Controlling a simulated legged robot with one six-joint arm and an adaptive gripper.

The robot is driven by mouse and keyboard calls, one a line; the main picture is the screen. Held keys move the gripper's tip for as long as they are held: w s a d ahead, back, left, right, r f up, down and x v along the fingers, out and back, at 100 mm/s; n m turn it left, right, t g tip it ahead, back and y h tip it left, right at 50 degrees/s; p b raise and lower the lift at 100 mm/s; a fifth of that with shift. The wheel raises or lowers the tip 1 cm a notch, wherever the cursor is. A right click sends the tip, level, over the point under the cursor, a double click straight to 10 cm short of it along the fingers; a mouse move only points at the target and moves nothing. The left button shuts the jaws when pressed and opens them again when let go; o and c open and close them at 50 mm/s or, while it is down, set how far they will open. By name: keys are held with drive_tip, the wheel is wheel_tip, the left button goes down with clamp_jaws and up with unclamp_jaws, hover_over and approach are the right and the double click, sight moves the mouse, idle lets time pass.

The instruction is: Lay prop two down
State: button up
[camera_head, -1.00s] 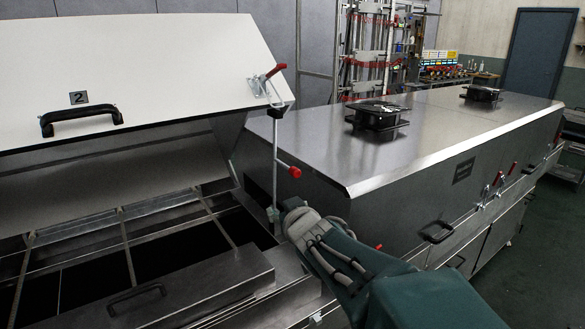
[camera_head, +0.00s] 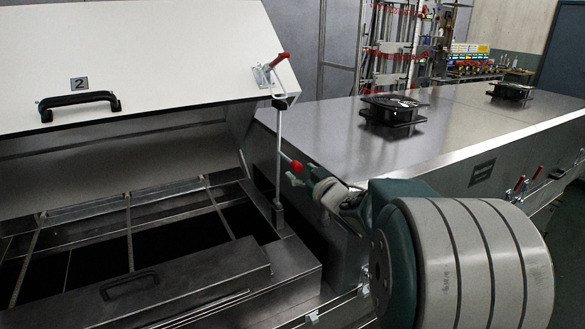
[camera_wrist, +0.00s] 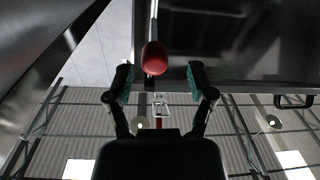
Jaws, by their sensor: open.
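Prop two (camera_head: 279,150) is a thin grey rod standing upright between the raised white lid marked 2 (camera_head: 170,50) and the edge of the open dryer bay. A short side arm on it ends in a red knob (camera_head: 296,166). My gripper (camera_head: 302,175) is beside the red knob, just to its right in the head view. In the wrist view, the red knob (camera_wrist: 154,58) lies ahead, roughly centred between the spread teal-padded fingers of my gripper (camera_wrist: 160,79). The fingers do not visibly touch it. The lid is propped up.
A red-handled clamp (camera_head: 272,66) sits at the lid's right edge. The bay's front ledge has a black handle (camera_head: 130,285). A closed steel dryer section (camera_head: 450,135) with a black fan unit (camera_head: 394,108) stands close on the right.

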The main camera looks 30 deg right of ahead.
sight(301, 169)
drive_tip(key=w, duration=0.3)
drive_tip(key=shift+a, duration=0.4)
drive_tip(key=shift+c, duration=1.2)
drive_tip(key=c, duration=0.5)
drive_tip(key=shift+d, duration=0.5)
clamp_jaws()
drive_tip(key=shift+d, duration=0.25)
drive_tip(key=a+f+n, duration=0.3)
drive_tip(key=a+n, duration=0.4)
drive_tip(key=a, duration=0.4)
drive_tip(key=shift+s, duration=0.15)
